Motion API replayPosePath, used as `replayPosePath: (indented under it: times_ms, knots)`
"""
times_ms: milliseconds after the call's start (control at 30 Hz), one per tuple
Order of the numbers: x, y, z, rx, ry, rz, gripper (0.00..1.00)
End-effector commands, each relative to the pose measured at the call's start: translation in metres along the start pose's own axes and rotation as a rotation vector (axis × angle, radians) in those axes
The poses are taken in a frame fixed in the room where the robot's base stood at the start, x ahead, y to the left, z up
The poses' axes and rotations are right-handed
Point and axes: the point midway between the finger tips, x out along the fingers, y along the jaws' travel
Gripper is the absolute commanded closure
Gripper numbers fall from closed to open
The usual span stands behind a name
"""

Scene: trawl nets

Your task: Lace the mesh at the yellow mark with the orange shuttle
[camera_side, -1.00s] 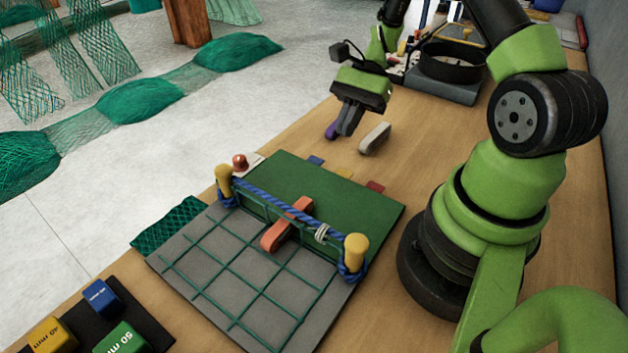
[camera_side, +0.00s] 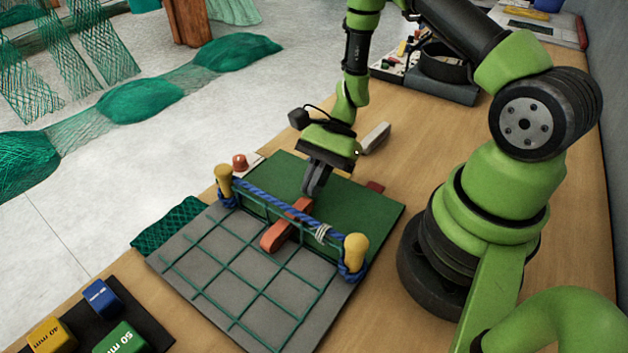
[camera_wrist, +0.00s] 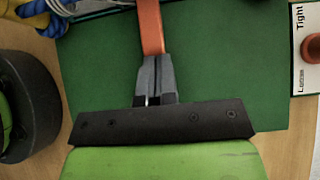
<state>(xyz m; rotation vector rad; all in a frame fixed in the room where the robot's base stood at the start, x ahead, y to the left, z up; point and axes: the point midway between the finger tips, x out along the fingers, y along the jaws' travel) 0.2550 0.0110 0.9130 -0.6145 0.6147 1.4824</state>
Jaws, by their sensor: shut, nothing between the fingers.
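The orange shuttle (camera_side: 276,236) lies under the blue rope, one end over the grey board and the other over the green board (camera_side: 357,207). The green mesh (camera_side: 245,270) hangs from the rope and spreads over the grey board. My gripper (camera_side: 312,192) is shut, its fingertips at the shuttle's green-board end. In the wrist view, the shut fingertips (camera_wrist: 156,58) meet or overlap the near end of the orange shuttle (camera_wrist: 150,28); I cannot tell whether they touch.
Two yellow-topped posts (camera_side: 356,250) hold the rope ends, close beside the shuttle. A grey shuttle-like block (camera_side: 376,137) lies behind my gripper. A red knob (camera_side: 240,161) stands at the far left; its card reads "Tight". Labelled blocks (camera_side: 120,338) sit front left.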

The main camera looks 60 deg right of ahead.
Motion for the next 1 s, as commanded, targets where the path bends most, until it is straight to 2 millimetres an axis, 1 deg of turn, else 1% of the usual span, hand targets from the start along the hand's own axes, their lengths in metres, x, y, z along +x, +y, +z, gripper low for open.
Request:
replayPosePath:
  times_ms: [167, 233, 433, 567, 1000]
  knots:
    - [0.000, 0.000, 0.000, 0.000, -0.001, 0.000, 1.00]
    - [0.004, 0.000, 0.004, -0.001, -0.001, 0.001, 1.00]
    - [0.027, 0.000, 0.028, -0.003, -0.002, 0.005, 1.00]
    - [0.037, 0.000, 0.037, -0.002, -0.001, 0.003, 1.00]
    - [0.037, 0.000, 0.037, 0.001, -0.001, -0.001, 1.00]
